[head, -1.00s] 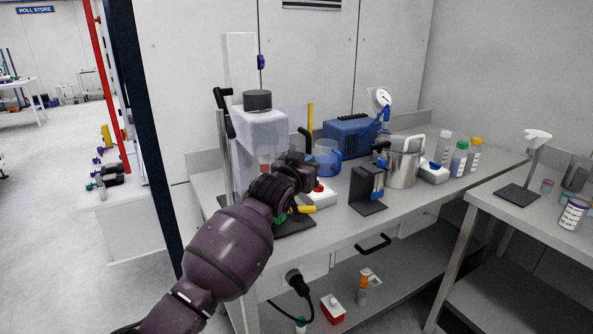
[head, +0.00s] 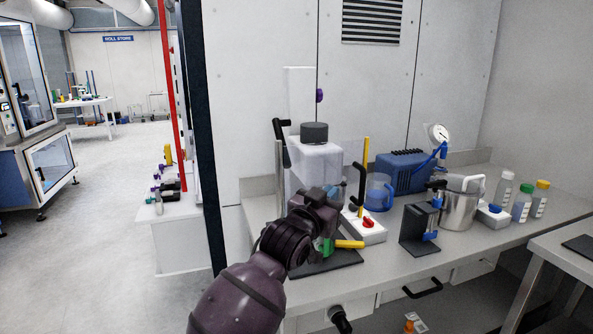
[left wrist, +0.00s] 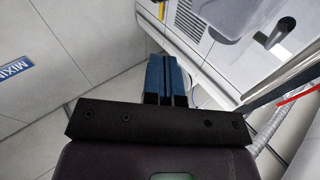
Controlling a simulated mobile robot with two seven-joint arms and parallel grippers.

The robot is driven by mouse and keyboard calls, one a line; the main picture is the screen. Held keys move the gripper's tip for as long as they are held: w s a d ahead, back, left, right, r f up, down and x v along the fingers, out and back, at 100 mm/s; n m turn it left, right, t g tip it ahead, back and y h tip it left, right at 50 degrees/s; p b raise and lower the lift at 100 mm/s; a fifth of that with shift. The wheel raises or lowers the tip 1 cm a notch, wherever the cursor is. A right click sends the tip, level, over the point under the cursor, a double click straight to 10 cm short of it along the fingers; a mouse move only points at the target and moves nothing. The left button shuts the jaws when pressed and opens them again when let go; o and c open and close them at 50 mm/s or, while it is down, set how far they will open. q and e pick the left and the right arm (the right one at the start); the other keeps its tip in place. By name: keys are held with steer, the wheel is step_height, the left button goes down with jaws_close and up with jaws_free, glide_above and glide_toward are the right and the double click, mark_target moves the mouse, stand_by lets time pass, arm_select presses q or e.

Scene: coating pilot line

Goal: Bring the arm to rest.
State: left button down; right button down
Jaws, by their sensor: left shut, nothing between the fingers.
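My left arm comes in from the bottom of the head view, and its dark wrist and gripper (head: 329,194) are in front of the bench (head: 394,246). In the left wrist view the two blue fingers (left wrist: 166,78) lie side by side, shut, with nothing between them. In the head view the fingers are small and partly hidden by the wrist, and I cannot tell whether they touch anything. My right gripper is in neither view.
Near the arm stand a white vessel with a black lid (head: 314,132), a red-knobbed white box (head: 369,234) and a blue jug (head: 379,192). A blue pump (head: 404,171), steel pot (head: 459,208) and several bottles stand further right. Open floor (head: 105,225) lies left.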

arm_select(q)
steer(key=s+a+f+n+y, duration=0.35)
steer(key=s+a+f, duration=0.25)
steer(key=a+f, duration=0.55)
steer(key=s+a+f+n+y, duration=0.2)
steer(key=s+a+f+y, duration=0.3)
steer(key=a+f, duration=0.65)
steer(key=s+a+f+g+y, duration=0.1)
steer(key=s+a+f, duration=0.3)
steer(key=s+f, duration=0.2)
steer(key=s+a+f+n+g+y, duration=0.1)
steer(key=s+a+f, duration=0.3)
steer(key=s, duration=0.6)
steer(key=s+a+f+n+g+y, duration=0.1)
steer(key=s+a+f+g, duration=0.1)
steer(key=s+a+f, duration=0.3)
steer(key=s+f, duration=0.2)
steer(key=s, duration=0.1)
steer(key=shift+s+f, duration=0.3)
steer(key=shift+f, duration=0.05)
